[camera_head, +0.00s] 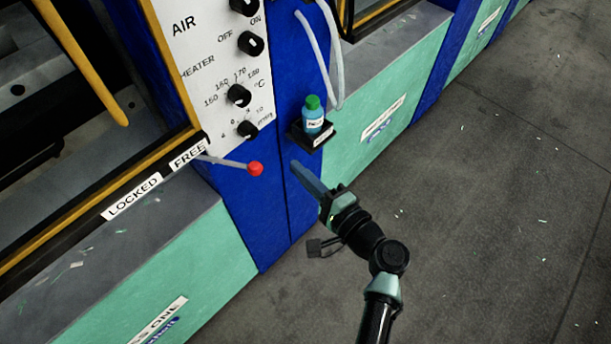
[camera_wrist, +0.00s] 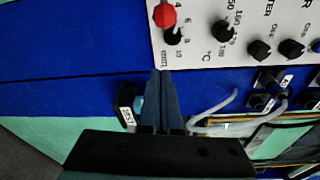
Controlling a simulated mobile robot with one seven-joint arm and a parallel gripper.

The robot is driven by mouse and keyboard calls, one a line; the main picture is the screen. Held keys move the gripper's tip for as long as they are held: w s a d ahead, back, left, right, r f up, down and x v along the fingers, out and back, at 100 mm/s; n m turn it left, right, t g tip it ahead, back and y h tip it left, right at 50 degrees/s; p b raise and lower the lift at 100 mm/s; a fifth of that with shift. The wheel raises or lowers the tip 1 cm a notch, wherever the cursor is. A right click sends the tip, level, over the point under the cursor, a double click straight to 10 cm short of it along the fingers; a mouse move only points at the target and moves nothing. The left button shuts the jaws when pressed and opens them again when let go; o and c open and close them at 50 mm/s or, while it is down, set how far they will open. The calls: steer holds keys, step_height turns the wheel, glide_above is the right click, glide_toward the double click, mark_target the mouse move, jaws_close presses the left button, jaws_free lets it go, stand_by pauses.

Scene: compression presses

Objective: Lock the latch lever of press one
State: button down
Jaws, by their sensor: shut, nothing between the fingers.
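The latch lever of press one is a thin grey rod with a red ball (camera_head: 255,169) at its end. It sticks out to the right from beside the FREE label (camera_head: 188,153); the LOCKED label (camera_head: 132,196) is lower left along the same rail. My gripper (camera_head: 294,163) is shut and empty, its fingertips a little right of the red ball and apart from it. In the wrist view the red ball (camera_wrist: 164,15) is at the top, beyond the shut fingertips (camera_wrist: 161,73). The rod's pivot is not clear.
A blue bottle (camera_head: 313,122) with a green cap stands on a small black shelf (camera_head: 312,143) just above my gripper. Grey hoses (camera_head: 328,60) hang above it. The control panel with black knobs (camera_head: 239,95) is above the lever. Open floor (camera_head: 490,200) lies right.

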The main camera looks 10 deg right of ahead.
steer(key=a+p, duration=0.1)
steer(key=w+a, duration=0.1)
steer(key=a, duration=0.1)
steer(key=w+a+p, duration=0.1)
steer(key=a, duration=0.1)
steer(key=shift+w+a+r+p, duration=0.1)
steer(key=shift+a+r+p, duration=0.05)
steer(key=shift+a+p, duration=0.15)
stand_by(0.4)
